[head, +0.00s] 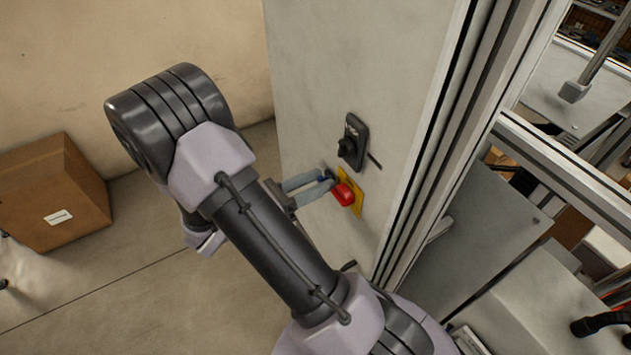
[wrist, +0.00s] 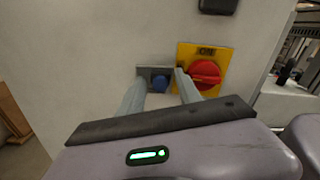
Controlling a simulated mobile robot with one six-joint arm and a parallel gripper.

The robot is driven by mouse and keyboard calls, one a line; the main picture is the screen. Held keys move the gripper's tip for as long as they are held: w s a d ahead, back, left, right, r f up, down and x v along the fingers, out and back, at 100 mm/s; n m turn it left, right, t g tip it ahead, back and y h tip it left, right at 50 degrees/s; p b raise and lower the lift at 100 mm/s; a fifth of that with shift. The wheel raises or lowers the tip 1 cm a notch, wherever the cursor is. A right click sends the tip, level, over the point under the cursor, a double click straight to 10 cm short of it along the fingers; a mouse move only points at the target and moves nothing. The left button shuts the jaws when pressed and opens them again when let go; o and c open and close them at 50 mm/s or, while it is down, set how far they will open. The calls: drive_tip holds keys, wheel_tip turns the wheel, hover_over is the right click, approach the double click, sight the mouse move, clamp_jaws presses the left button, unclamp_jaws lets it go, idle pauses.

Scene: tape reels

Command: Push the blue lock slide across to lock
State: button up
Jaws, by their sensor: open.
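The blue lock slide (wrist: 160,83) sits on a small grey mount on the panel, just left of the red knob (wrist: 206,74) on its yellow plate (wrist: 185,52), marked "ON". My gripper (wrist: 160,80) is open, with one finger on each side of the blue slide in the wrist view. I cannot tell whether either finger touches it. In the head view my gripper (head: 332,182) reaches the panel beside the red knob (head: 344,194). Only a little of the blue slide (head: 328,175) shows there, behind the fingers.
A black handle (head: 353,142) sits on the panel (head: 320,70) above the yellow plate. The panel ends at a metal frame on the right. A cardboard box (head: 50,190) stands on the floor at the left, with free floor around it.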

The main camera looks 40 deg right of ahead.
clamp_jaws()
idle(1.4)
